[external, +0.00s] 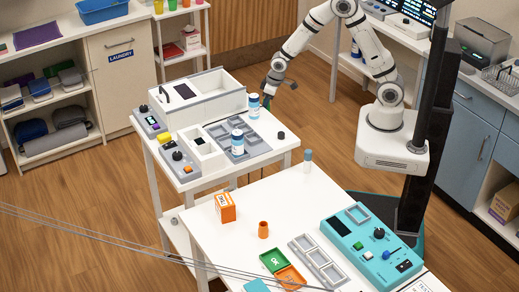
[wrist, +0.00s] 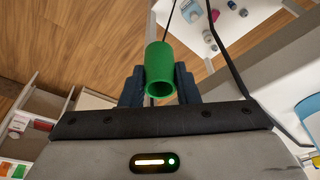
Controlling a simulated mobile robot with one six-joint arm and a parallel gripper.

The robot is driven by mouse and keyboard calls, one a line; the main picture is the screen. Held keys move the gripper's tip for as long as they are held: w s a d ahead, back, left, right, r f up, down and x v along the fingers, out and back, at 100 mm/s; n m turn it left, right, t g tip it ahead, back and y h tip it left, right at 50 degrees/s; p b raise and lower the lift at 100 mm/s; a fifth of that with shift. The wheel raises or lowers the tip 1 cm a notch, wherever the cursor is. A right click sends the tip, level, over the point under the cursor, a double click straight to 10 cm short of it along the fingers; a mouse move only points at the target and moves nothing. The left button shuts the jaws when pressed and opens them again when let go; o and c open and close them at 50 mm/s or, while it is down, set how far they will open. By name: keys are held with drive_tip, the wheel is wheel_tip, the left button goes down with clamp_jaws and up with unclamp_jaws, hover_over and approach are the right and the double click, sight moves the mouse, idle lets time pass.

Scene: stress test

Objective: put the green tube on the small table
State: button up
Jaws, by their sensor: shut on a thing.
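The green tube (wrist: 160,70) is held in my gripper (wrist: 158,90), between its two dark fingers, with its open end facing the wrist camera. In the external view my gripper (external: 271,88) hangs beside the far right corner of a white table (external: 205,182), in front of the wood panel; the tube is hard to make out there. A second white table (external: 200,229) stands nearer the camera. A narrow white stand (external: 199,8) with coloured cups is at the back. I cannot tell which of these is the small table.
The farther table holds a white box (external: 215,95), a grey tray (external: 262,147) and white bottles (external: 254,105). The nearer one holds an orange box (external: 225,207), an orange cup (external: 263,229) and a teal device (external: 372,248). Wood floor lies open behind my gripper.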

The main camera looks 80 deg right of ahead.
wheel_tip(320, 180, up, 20)
drive_tip(key=a+n, duration=0.1)
drive_tip(key=a, duration=0.4)
drive_tip(key=w+a+n, duration=0.1)
drive_tip(key=a, duration=0.5)
drive_tip(key=a+n, duration=0.1)
drive_tip(key=a, duration=0.5)
drive_tip(key=shift+w+a+r+y, duration=0.1)
drive_tip(key=shift+w+r+y, duration=0.25)
drive_tip(key=shift+r+y, duration=0.05)
drive_tip(key=s+a+n+g+y, duration=0.1)
drive_tip(key=s+a+n, duration=0.35)
drive_tip(key=a, duration=1.05)
drive_tip(key=s+a+n, duration=0.2)
drive_tip(key=s+a, duration=0.5)
drive_tip(key=a, duration=0.7)
drive_tip(key=s+a+n+y, duration=0.1)
drive_tip(key=s+a+n, duration=0.2)
drive_tip(key=s+a, duration=1.4)
drive_tip(key=shift+n+g, duration=0.25)
drive_tip(key=shift+g, duration=0.15)
drive_tip(key=f, duration=0.5)
drive_tip(key=s+f, duration=0.1)
drive_tip(key=f, duration=1.1)
drive_tip(key=shift+s+d, duration=0.35)
drive_tip(key=shift+s, duration=0.05)
drive_tip(key=shift+f, duration=2.35)
drive_tip(key=o, duration=0.9)
